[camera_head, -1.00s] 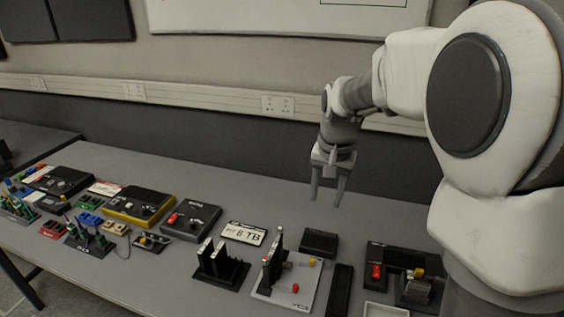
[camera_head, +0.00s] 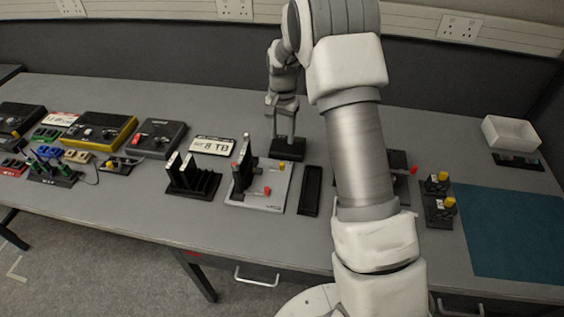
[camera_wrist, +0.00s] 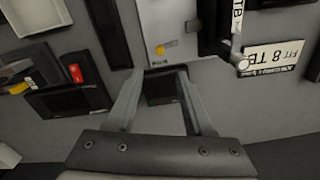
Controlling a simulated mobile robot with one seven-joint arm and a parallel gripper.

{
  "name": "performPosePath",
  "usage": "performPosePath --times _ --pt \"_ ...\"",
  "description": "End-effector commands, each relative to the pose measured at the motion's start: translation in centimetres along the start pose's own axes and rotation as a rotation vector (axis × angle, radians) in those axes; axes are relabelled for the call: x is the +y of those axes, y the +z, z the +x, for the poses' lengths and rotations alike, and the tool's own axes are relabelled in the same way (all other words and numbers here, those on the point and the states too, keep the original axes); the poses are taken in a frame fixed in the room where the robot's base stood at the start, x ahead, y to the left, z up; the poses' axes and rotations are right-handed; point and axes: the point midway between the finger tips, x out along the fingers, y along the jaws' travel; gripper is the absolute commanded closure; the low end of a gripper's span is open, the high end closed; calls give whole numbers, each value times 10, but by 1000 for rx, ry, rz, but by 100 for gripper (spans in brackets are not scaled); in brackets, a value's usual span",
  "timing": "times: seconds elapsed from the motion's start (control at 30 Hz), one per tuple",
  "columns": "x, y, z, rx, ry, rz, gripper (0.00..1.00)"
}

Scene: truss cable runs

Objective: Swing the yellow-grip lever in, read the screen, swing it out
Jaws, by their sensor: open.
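Several yellow grips show, and I cannot tell which is the lever's. One yellow grip (camera_head: 283,168) stands on a pale plate (camera_head: 245,201), which also carries a red knob (camera_head: 267,190) and a dark upright. It also shows in the wrist view (camera_wrist: 160,49). Two more yellow grips (camera_head: 443,177) (camera_head: 449,202) sit on dark bases to the right of my arm. My gripper (camera_head: 284,131) is open and empty, beside the pale plate and above a small dark box (camera_head: 288,148). That box shows between the fingers (camera_wrist: 166,76) in the wrist view. I cannot make out a lit screen.
A number plate (camera_head: 213,146) and a black slotted rack (camera_head: 193,181) lie left of the pale plate, a black bar (camera_head: 311,190) right of it. My arm hides part of the bench. A white bin (camera_head: 511,134) and teal mat (camera_head: 510,230) are at the right.

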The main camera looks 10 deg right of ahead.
Motion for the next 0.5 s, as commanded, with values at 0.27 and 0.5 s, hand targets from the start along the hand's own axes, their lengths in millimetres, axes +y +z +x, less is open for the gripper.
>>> performPosePath --times 0.27,0.5 --pt "1 1 64 -3 3 0 48" --pt "0 0 106 -1 1 -1 48"
